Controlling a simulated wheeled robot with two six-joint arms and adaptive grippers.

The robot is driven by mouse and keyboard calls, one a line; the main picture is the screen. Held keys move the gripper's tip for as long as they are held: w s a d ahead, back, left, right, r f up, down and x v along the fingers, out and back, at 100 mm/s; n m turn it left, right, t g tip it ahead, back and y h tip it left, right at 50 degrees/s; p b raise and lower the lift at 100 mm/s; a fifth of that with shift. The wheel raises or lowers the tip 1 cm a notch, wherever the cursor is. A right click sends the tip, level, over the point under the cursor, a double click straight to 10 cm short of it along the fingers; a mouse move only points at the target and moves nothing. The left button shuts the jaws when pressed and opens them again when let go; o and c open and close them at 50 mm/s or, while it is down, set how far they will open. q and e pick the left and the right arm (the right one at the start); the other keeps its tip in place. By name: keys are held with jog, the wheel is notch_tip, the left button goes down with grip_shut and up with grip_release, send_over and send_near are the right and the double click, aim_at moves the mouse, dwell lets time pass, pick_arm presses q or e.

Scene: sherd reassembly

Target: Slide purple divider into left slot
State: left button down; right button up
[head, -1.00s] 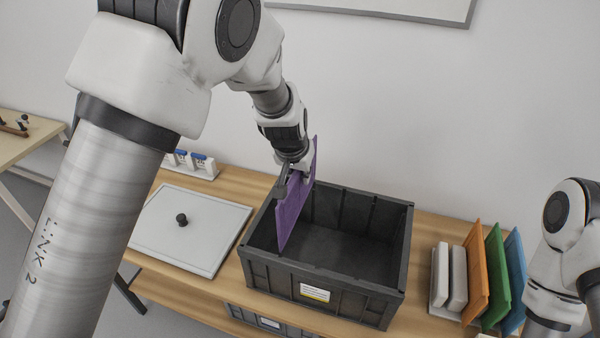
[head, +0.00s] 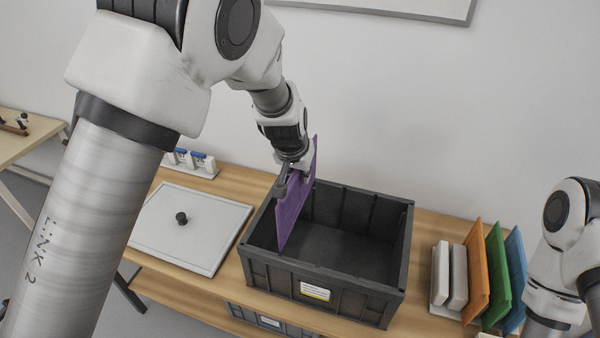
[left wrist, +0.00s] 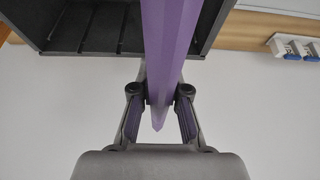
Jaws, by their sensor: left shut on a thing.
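The purple divider (head: 294,208) stands upright, partly inside the left part of the dark grey crate (head: 321,280), its top well above the rim. My left gripper (head: 294,176) is shut on its upper edge. In the left wrist view, the purple divider (left wrist: 168,50) runs between the two fingers of my left gripper (left wrist: 160,98), and the crate (left wrist: 90,48) shows beyond with ribs along its wall. Whether the divider's lower edges sit in the left slot cannot be told. My right arm shows at the right edge; its gripper is out of view.
Orange (head: 476,272), green (head: 497,275) and blue (head: 516,280) panels stand in a rack right of the crate. A grey lid (head: 190,235) with a black knob lies on the wooden table left of it. A white holder with blue-topped items (head: 197,163) stands behind the lid.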

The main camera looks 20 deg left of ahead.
aim_at(300, 208)
pick_arm(q)
jog(key=shift+f+b, duration=0.85)
jog(key=shift+f, duration=0.35)
jog(key=shift+f+b, duration=3.35)
jog(key=shift+f, duration=0.75)
notch_tip(300, 208, down, 8)
jog(key=b, duration=0.7)
jog(key=shift+f, duration=0.15)
jog(key=c, duration=1.1)
grip_release()
jog(key=v, duration=1.2)
